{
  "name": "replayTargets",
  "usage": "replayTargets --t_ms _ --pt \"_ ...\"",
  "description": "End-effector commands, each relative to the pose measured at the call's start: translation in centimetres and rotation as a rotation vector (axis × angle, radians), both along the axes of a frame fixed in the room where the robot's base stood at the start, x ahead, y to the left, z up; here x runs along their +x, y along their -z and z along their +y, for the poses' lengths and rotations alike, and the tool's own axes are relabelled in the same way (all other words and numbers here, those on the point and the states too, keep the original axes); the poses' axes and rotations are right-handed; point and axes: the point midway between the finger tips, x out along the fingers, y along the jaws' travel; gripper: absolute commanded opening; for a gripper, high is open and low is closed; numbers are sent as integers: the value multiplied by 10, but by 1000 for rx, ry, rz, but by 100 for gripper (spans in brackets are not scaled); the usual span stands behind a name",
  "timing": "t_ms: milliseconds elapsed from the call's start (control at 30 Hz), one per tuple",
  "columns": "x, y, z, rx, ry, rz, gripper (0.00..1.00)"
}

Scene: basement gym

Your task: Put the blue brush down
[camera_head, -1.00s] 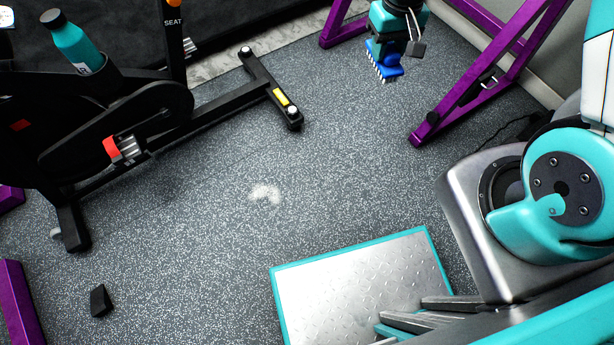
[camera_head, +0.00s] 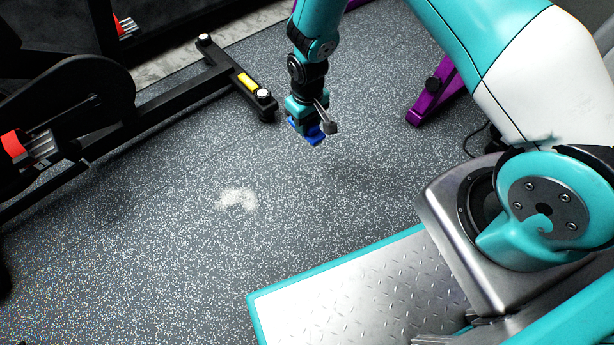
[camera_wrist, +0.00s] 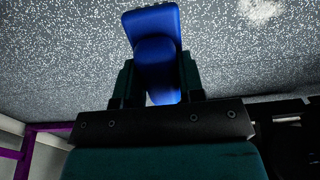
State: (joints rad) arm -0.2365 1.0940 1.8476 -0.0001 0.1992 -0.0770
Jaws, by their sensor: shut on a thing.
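The blue brush (camera_head: 314,135) is in my gripper (camera_head: 308,122), held above the speckled grey floor. In the wrist view the blue brush (camera_wrist: 152,28) stands out beyond the fingers of my gripper (camera_wrist: 155,82), which are closed on its rounded blue part. Its bristles cannot be made out now in either view. A pale white patch (camera_head: 237,199) lies on the floor to the lower left of the brush in the head view; part of it shows at the top right of the wrist view (camera_wrist: 262,8).
A black exercise bike's foot bar (camera_head: 240,83) with a yellow label stands left of my gripper. A purple frame leg (camera_head: 438,95) is to the right. The floor (camera_head: 150,265) around the white patch is free.

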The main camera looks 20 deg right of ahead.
Motion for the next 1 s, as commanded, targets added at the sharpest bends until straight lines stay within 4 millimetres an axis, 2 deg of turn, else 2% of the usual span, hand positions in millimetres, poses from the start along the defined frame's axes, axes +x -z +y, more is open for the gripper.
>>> replayTargets --t_ms 400,500,600,833,1000 --pt "-1 115 0 0 -1 1 17" --pt "-1 137 0 0 -1 1 17" --pt "0 151 0 0 -1 0 17" --pt "-1 167 0 0 -1 1 17" --pt "0 195 0 0 -1 1 17"
